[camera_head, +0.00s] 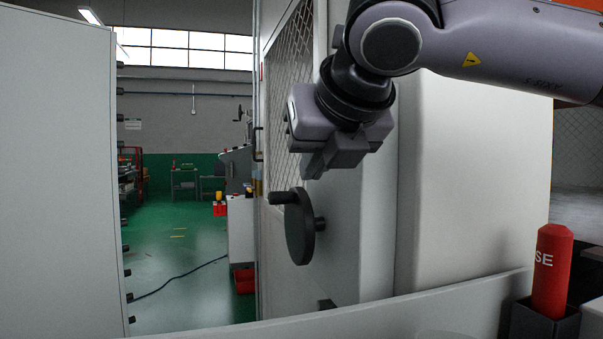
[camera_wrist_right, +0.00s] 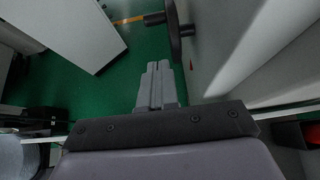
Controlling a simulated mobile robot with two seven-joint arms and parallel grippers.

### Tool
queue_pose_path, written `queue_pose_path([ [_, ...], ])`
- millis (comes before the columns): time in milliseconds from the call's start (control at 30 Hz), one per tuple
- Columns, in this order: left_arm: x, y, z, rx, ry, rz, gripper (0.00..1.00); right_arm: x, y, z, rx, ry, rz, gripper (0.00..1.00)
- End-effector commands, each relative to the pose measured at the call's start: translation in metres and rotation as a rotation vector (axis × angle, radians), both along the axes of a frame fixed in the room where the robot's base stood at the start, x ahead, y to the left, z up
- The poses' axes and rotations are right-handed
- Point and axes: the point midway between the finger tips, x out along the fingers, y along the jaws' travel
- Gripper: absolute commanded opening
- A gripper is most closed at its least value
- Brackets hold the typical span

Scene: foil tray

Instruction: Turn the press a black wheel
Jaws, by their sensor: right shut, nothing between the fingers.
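The black wheel (camera_head: 300,226) stands on the side of the white press (camera_head: 347,225), with a handle sticking out to the left at its upper edge. My right gripper (camera_head: 314,172) is above the wheel, pointing down, with a gap between its fingers and the wheel's rim. Its fingers are shut and empty. In the right wrist view the shut fingers (camera_wrist_right: 157,82) point up the picture, and the wheel (camera_wrist_right: 176,32) is ahead and slightly right, apart from them. My left gripper is not in view.
A light grey panel (camera_head: 60,170) fills the left side. A white ledge (camera_head: 400,318) runs across the front. A red cylinder (camera_head: 552,270) stands in a dark holder at the lower right. The green floor (camera_head: 180,250) between panel and press is open, with a cable on it.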

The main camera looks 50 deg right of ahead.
Motion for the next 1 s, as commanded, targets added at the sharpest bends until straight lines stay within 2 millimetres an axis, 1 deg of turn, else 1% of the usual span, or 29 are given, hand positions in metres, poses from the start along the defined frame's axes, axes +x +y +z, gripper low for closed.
queue_pose_path([
  [200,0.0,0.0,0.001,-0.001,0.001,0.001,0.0,0.032,-0.018,-0.026,0.001,0.008,-0.001,0.0],
  [433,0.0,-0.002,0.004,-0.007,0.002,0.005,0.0,0.067,-0.038,-0.052,0.001,0.007,0.0,0.0],
  [467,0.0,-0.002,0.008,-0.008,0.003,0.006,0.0,0.072,-0.04,-0.048,0.002,0.005,-0.001,0.0],
  [600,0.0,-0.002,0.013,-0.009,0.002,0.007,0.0,0.088,-0.049,-0.05,0.001,0.004,-0.001,0.0],
  [700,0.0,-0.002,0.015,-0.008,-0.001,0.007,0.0,0.094,-0.053,-0.051,0.001,0.004,0.0,0.0],
  [1000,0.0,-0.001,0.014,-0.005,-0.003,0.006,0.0,0.099,-0.055,-0.052,0.001,0.002,0.001,0.0],
])
